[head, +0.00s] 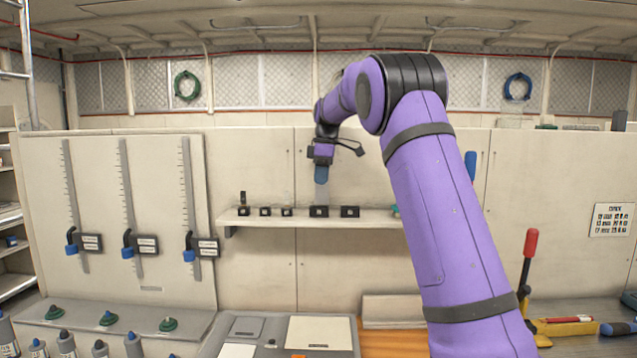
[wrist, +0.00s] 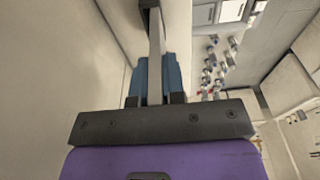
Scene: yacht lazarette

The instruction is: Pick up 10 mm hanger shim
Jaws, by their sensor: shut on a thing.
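My gripper (head: 321,177), with blue fingers, points down above the wall shelf and is shut on a thin grey strip, the hanger shim (head: 321,194). In the wrist view the shim (wrist: 155,45) runs between the two blue fingers of my gripper (wrist: 156,78) toward a dark block (wrist: 148,4) at the top edge. In the head view the shim's lower end meets or overlaps a black labelled holder (head: 318,212) on the shelf. I cannot tell whether it still sits in the holder. The size marking is too small to read.
The shelf (head: 262,222) carries several other black holders, including one close on the right (head: 350,212) and one on the left (head: 287,212). A panel with vertical scales (head: 124,185) stands left. A red-handled lever (head: 529,250) stands right. Space above the shelf is mostly clear.

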